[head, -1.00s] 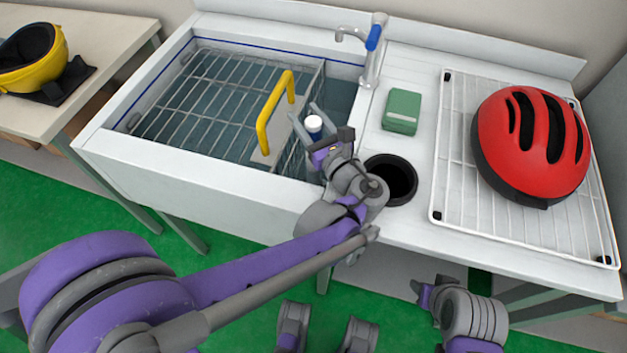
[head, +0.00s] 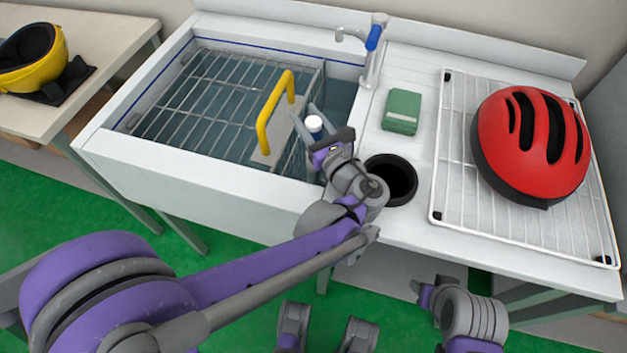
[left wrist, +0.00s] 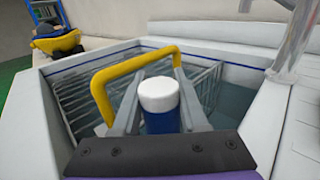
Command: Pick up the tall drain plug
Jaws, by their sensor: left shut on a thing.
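The tall drain plug (head: 314,124) is a blue upright cylinder with a white top, at the right side of the sink basin. My left gripper (head: 306,118) is shut on it, with one finger on each side. In the left wrist view the plug (left wrist: 159,105) stands between the two grey fingers; its lower end is hidden behind the gripper body. My right gripper (head: 428,318) is low at the right, in front of the counter and away from the plug. Its fingers are only partly seen.
A wire basket (head: 205,95) with a yellow handle (head: 265,118) sits in the basin, close to my left gripper. A faucet (head: 372,55), green block (head: 401,111), black round hole (head: 392,180) and red helmet (head: 530,140) on a white rack (head: 455,150) are to the right.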

